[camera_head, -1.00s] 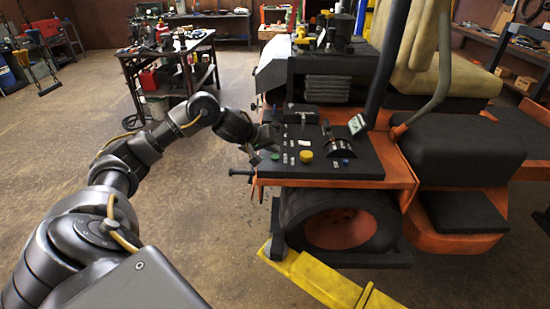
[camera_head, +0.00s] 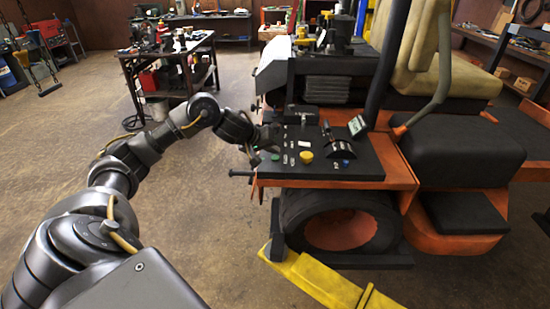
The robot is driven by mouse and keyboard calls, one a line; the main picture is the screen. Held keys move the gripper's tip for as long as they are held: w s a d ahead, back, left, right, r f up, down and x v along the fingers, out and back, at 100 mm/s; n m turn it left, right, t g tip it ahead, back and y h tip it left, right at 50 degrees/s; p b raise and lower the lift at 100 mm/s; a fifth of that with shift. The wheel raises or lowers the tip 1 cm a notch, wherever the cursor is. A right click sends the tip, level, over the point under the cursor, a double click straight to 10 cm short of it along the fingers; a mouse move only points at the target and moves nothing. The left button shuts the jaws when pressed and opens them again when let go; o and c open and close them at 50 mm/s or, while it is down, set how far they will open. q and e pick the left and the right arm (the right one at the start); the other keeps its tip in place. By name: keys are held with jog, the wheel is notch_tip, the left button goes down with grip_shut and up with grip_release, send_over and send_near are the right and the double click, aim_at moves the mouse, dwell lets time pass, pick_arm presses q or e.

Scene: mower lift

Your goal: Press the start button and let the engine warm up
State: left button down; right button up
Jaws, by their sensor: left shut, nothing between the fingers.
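The mower's control panel (camera_head: 325,164) is a flat black deck above the front wheel. A green button (camera_head: 275,157) sits near its left edge. A yellow knob (camera_head: 306,157) and a small blue knob (camera_head: 345,162) are farther right on the panel. My left gripper (camera_head: 266,146) is shut and empty at the panel's left edge, just behind and above the green button. It looks slightly apart from the button, but the gap is too small to be sure. My right gripper is not in view.
Black levers (camera_head: 331,134) and a small tilted display (camera_head: 357,125) stand on the panel. A dark upright post (camera_head: 388,60) rises behind. The yellow lift (camera_head: 325,283) is below the wheel. Open floor (camera_head: 75,140) lies at left.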

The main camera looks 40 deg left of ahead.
aim_at(272, 159)
pick_arm(q)
jog(key=shift+f, duration=0.3)
dwell(0.6)
jog(key=shift+f, duration=0.6)
dwell(0.9)
jog(key=shift+r+p, duration=0.9)
jog(key=shift+p, duration=0.55)
notch_tip(272, 159, up, 3)
jog(key=p, duration=0.3)
jog(key=shift+f, duration=0.2)
jog(key=shift+r+p, duration=0.3)
jog(key=shift+p, duration=0.1)
jog(key=shift+r, duration=0.9)
